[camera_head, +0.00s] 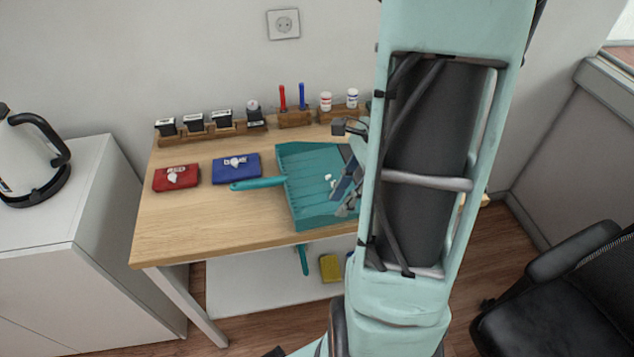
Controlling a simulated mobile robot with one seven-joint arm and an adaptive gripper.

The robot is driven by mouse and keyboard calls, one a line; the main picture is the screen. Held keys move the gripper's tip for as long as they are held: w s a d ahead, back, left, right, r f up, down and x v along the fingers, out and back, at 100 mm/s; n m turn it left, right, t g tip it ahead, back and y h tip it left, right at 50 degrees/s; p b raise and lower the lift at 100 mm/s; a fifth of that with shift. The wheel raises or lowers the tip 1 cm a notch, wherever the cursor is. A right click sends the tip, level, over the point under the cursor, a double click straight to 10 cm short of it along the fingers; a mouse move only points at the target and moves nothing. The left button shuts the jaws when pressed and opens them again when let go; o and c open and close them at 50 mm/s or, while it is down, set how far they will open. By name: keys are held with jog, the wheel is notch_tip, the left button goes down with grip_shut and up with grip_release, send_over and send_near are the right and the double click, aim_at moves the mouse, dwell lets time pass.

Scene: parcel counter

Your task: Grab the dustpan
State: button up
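The teal dustpan (308,208) lies on the wooden table, with its handle (258,184) pointing left. A small white bit (328,178) shows on its ribbed pan. My gripper (346,188) is at the right side of the pan, above or against it; I cannot tell whether they touch. My own arm hides the pan's right part and much of the gripper, so its opening is not clear. The handle is free of the gripper.
Red (177,178) and blue (236,168) pouches lie left of the dustpan on the table (190,225). A wooden rack (205,133) with stamps, pens and small bottles lines the back. A kettle (30,160) stands on the left cabinet. A black chair (560,290) is at right.

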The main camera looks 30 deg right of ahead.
aim_at(333, 214)
jog(key=x, duration=0.2)
jog(key=b+x, duration=0.1)
jog(key=x, duration=0.1)
jog(key=shift+s+a+f, duration=0.2)
jog(key=shift+a+f, duration=0.05)
jog(key=shift+a, duration=0.25)
grip_shut()
